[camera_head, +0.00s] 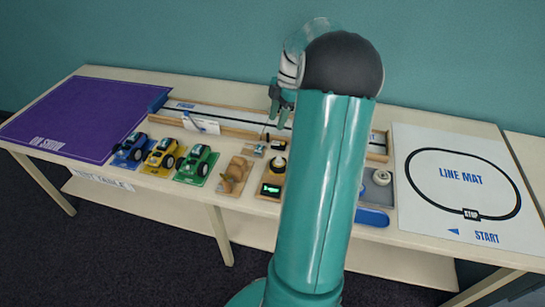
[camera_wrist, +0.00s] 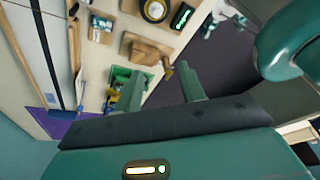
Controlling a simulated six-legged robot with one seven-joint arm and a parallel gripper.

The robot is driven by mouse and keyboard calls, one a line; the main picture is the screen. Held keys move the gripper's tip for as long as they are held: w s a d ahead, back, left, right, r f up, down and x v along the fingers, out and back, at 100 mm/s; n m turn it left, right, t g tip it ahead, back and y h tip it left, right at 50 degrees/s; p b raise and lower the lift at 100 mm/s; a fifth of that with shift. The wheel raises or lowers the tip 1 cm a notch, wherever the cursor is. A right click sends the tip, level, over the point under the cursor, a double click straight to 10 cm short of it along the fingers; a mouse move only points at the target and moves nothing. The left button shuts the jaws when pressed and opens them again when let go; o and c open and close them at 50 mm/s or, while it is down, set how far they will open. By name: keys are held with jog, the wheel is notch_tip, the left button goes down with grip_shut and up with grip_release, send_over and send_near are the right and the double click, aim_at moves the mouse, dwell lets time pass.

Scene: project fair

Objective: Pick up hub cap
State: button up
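I cannot surely tell which thing is the hub cap. A small pale round piece (camera_head: 381,177) sits on a grey tray (camera_head: 378,198) right of my arm; it may be the hub cap. A dark wheel-like disc (camera_head: 277,164) stands on a wooden base left of my arm, and it also shows at the top of the wrist view (camera_wrist: 154,10). My gripper (camera_head: 279,108) is raised above the back of the table. In the wrist view its two fingers (camera_wrist: 162,88) stand apart with nothing held between them. My arm hides part of the table's middle.
Blue, yellow and green toy cars (camera_head: 163,153) stand at left, beside a purple mat (camera_head: 75,118). A wooden-edged track (camera_head: 228,117) runs along the back. Wooden parts (camera_head: 234,175) and a small display (camera_head: 271,189) lie near the front. A white line mat (camera_head: 460,205) covers the right.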

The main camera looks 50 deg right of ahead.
jog(key=n, duration=0.1)
send_near(279, 158)
notch_tip(279, 158, down, 3)
jog(key=shift+w+f+t+y, duration=0.1)
jog(key=shift+w+t+y, duration=0.05)
jog(key=shift+t+y, duration=0.2)
jog(key=shift+x, duration=2.8)
jog(key=shift+a, duration=0.1)
jog(key=shift+c, duration=0.4)
grip_shut()
